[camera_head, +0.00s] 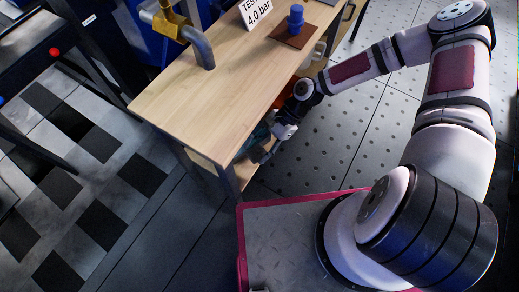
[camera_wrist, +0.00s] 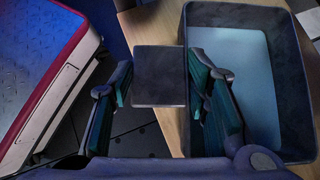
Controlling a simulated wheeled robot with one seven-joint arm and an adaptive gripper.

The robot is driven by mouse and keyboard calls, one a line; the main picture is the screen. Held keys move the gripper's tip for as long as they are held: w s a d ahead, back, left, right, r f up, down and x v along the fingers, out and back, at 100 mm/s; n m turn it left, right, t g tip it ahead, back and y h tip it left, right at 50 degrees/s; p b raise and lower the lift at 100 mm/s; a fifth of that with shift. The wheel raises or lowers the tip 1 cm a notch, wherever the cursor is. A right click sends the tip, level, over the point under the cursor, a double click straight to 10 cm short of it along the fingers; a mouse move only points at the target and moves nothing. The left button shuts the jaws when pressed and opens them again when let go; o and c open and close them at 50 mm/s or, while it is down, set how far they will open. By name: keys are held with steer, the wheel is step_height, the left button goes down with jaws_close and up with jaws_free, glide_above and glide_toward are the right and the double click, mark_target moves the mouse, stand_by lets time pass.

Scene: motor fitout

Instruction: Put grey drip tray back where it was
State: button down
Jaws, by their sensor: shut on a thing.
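In the wrist view a dark grey rectangular tray (camera_wrist: 289,45) with raised walls and a pale bluish floor fills the right side; I take it to be the grey drip tray. A flat dark grey block (camera_wrist: 160,75) adjoins its left wall and looks like its grip. My gripper (camera_wrist: 160,92) has its teal-padded fingers on either side of this block, shut on it. The right finger hides part of the tray's left wall. In the head view my gripper (camera_head: 268,148) is low beside the wooden bench, at its lower shelf; the tray is hard to make out there.
The wooden bench (camera_head: 205,105) overhangs the lower shelf, with a leg (camera_head: 229,183) close to my gripper. Perforated floor (camera_head: 335,130) is clear to the right.

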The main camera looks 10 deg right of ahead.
steer(key=c, duration=0.9)
jaws_free()
steer(key=p+v, duration=0.3)
steer(key=v, duration=0.9)
steer(key=s+d+r+n+h, duration=0.2)
steer(key=d+r+h, duration=0.15)
steer(key=r, duration=0.45)
steer(key=s+d+r+n+h, duration=0.2)
steer(key=d+r+n, duration=0.15)
steer(key=r, duration=0.55)
steer(key=s+d+r+n+h, duration=0.2)
steer(key=s+d+r+h, duration=0.15)
steer(key=r, duration=0.45)
steer(key=s+a+r+n+t, duration=0.1)
steer(key=s+r, duration=0.3)
steer(key=s, duration=0.1)
steer(key=s+r+n+t, duration=0.2)
steer(key=s+r, duration=0.3)
steer(key=s, duration=0.1)
steer(key=s+a+r+n+t+y, duration=0.1)
steer(key=s+r+t, duration=0.1)
steer(key=s+r, duration=0.3)
steer(key=shift+s+a, duration=0.3)
steer(key=shift+s, duration=0.15)
